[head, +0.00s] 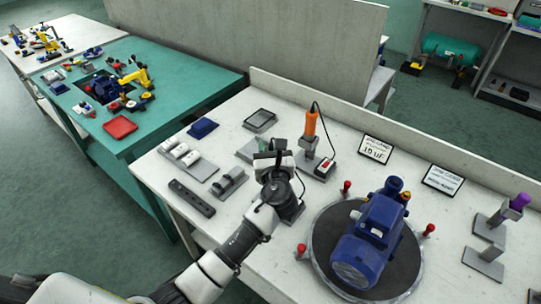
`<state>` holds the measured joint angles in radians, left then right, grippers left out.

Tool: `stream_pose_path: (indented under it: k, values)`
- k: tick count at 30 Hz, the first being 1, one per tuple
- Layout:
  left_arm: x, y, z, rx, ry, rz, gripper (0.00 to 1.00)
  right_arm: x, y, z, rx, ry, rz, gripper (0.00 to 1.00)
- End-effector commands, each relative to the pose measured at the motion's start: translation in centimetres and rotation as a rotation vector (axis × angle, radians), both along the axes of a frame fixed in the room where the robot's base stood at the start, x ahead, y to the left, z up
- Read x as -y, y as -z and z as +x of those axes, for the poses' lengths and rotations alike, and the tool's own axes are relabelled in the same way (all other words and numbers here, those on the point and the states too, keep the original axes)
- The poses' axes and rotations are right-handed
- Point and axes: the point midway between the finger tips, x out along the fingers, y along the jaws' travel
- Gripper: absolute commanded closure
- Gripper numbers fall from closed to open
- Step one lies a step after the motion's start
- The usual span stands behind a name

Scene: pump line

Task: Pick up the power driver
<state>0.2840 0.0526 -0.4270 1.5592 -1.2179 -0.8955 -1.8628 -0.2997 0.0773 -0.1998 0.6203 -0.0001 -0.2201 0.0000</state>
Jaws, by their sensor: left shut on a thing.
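My left gripper (272,165) reaches in from the lower left over the white bench and is shut on a dark tool with a green part (279,145), which looks like the power driver. The gripper and wrist hide much of this tool. A dark stand (291,208) with a thin black cable sits just below and right of the gripper; I cannot tell whether the tool touches it. My right gripper is not in view.
An orange corded tool (310,122) stands upright just behind the gripper. A blue pump (370,241) sits on a round turntable (322,262) with red-topped pegs at right. Grey holders (188,160) and a black strip (192,198) lie left. A purple-topped tool (519,202) stands far right.

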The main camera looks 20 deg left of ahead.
Motion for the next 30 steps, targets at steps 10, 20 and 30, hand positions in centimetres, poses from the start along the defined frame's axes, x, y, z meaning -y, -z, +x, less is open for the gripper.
stream_pose_path:
  k: [10,20,30]
  values:
    - [0.0,-4.5,0.1,0.008,0.0,-0.003,0.92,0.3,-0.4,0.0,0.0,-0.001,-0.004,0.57]
    - [0.0,-12.2,0.1,0.012,0.0,-0.003,0.92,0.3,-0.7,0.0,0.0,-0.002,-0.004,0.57]
    - [0.0,-17.5,0.0,0.006,0.0,-0.001,0.92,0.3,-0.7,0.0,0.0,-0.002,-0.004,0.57]
